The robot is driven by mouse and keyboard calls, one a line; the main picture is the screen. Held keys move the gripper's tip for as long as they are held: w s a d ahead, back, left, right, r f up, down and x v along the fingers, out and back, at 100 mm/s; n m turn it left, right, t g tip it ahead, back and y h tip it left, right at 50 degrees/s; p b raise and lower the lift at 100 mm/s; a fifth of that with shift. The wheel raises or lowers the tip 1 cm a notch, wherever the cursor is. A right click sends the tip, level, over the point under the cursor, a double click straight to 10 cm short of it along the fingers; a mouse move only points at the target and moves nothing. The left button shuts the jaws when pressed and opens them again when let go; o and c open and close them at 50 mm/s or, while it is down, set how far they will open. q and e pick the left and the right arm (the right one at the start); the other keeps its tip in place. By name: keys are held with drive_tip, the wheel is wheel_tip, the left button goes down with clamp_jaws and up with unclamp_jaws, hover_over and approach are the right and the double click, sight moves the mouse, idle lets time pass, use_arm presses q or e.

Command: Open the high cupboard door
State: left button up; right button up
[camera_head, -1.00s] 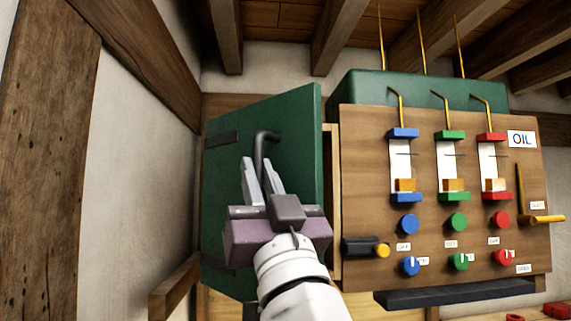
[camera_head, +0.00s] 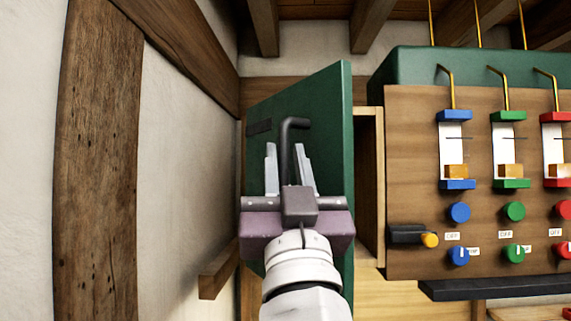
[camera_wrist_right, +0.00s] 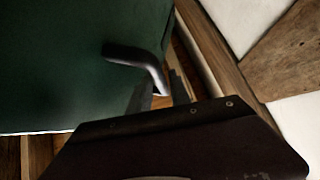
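The green cupboard door (camera_head: 325,125) stands open, swung out to the left of its pale wooden cupboard (camera_head: 370,180). A dark hooked handle (camera_head: 287,140) sticks out from the door's face; it also shows in the right wrist view (camera_wrist_right: 135,56). My right gripper (camera_head: 288,160) is in front of the door with its two grey fingers spread apart. In the head view the handle's stem lies between the fingers; I cannot tell whether either finger touches it. The fingers are partly hidden in the right wrist view. My left gripper is not in view.
A wooden panel (camera_head: 410,160) with coloured knobs, gauges and a black lever stands right of the cupboard. A white wall (camera_head: 185,180) with timber beams is close on the left. A short wooden rail (camera_head: 219,268) lies below the door's left side.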

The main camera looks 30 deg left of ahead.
drive_tip(key=shift+a+f, duration=0.15)
drive_tip(key=shift+a, duration=0.05)
drive_tip(key=shift+f, duration=0.2)
drive_tip(key=b+v, duration=0.7)
drive_tip(key=v, duration=0.1)
drive_tip(key=shift+s+d+f, duration=0.15)
drive_tip(key=shift+s+d, duration=0.15)
